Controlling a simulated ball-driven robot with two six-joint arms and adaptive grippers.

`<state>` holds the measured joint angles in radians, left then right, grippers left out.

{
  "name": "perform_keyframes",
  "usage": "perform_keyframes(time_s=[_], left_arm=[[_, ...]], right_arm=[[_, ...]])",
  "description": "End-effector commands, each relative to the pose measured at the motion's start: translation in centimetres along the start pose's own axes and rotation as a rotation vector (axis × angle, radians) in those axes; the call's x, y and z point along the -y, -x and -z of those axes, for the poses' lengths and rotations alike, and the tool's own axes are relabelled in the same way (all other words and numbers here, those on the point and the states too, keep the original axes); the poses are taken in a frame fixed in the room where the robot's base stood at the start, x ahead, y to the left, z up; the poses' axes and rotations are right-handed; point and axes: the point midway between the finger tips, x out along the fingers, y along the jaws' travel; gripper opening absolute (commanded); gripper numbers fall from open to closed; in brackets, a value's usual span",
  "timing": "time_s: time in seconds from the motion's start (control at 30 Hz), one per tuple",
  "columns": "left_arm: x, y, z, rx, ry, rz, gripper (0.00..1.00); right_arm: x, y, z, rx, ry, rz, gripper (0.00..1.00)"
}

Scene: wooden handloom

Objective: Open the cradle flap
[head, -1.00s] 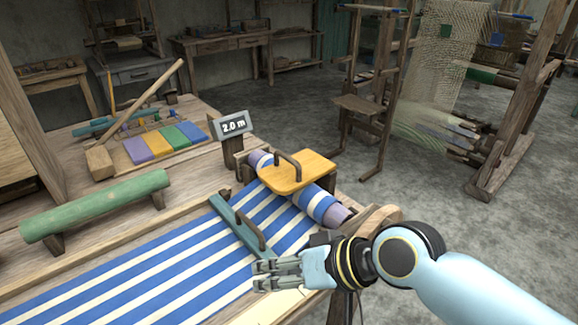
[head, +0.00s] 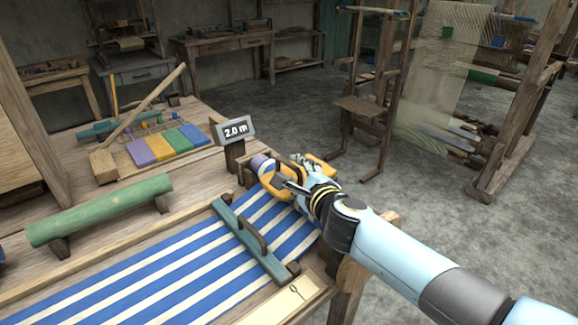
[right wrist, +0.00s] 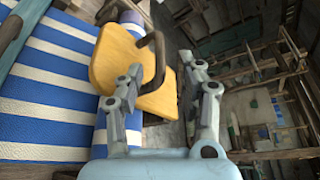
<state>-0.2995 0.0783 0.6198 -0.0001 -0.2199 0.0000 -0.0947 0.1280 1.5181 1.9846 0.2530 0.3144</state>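The cradle flap looks to be the yellow wooden board (head: 270,187) with a dark arched handle, lying over the striped cloth roll (head: 259,162) at the loom's front corner. My right gripper (head: 299,176) is over the board and hides much of it and its handle. In the right wrist view the yellow board (right wrist: 112,62) lies ahead, and its handle (right wrist: 156,52) stands between the two fingers of my right gripper (right wrist: 162,66). The fingers are apart; I cannot tell whether either touches the handle. My left gripper is not in view.
A teal bar with a handle (head: 250,240) lies across the blue-striped cloth (head: 150,275). A green roller (head: 100,210) is at the left. The floor right of the loom is open.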

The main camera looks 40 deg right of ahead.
Motion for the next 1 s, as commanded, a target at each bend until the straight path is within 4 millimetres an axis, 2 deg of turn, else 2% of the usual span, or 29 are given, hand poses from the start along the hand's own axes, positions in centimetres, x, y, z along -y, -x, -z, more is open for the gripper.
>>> perform_keyframes(time_s=[0.1,0.3,0.67,0.93,1.0], left_arm=[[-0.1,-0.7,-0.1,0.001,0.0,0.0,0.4],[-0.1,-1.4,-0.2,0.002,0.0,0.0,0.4],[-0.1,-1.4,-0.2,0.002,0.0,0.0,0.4],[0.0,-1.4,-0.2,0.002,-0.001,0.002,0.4],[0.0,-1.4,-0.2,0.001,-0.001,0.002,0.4]], right_arm=[[-0.1,-2.5,0.0,0.001,0.0,0.001,0.36],[-0.1,-5.0,0.0,0.001,0.001,0.0,0.36],[0.0,-5.5,-0.1,0.002,0.002,0.0,0.36],[0.0,-5.5,-0.1,0.002,0.002,0.0,0.02],[0.0,-5.5,-0.1,0.002,0.002,0.0,0.0]])
